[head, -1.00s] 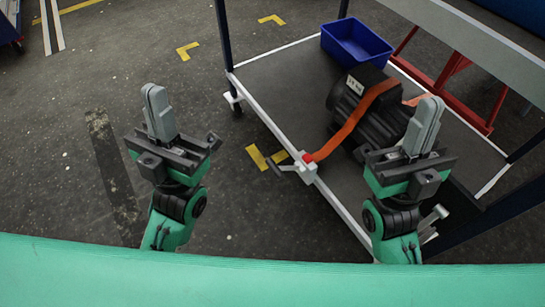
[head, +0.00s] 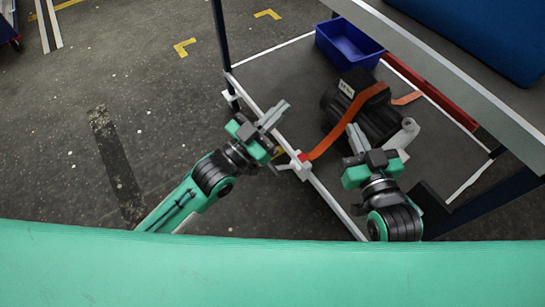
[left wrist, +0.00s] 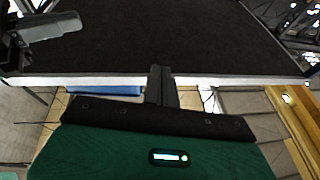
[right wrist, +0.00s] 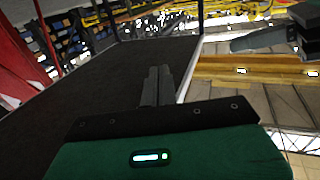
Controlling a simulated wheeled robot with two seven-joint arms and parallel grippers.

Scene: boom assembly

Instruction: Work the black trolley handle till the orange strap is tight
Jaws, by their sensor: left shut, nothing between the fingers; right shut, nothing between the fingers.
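The orange strap (head: 330,139) runs from the ratchet (head: 300,161) on the trolley's near-left white edge over a dark motor (head: 341,108) to the deck's far side. The ratchet has a red part. Its black handle (head: 277,168) points left off the edge, small and close to my left gripper; I cannot tell whether they touch. My left gripper (head: 283,105) is shut and empty, just beyond the ratchet, over the trolley edge; it also shows in the left wrist view (left wrist: 160,70). My right gripper (head: 352,128) is shut and empty, in front of the motor.
The trolley's dark deck (head: 265,80) carries a blue bin (head: 348,44) at the back. A dark post (head: 220,35) rises at its left corner. A grey upper shelf (head: 455,70) overhangs the right side.

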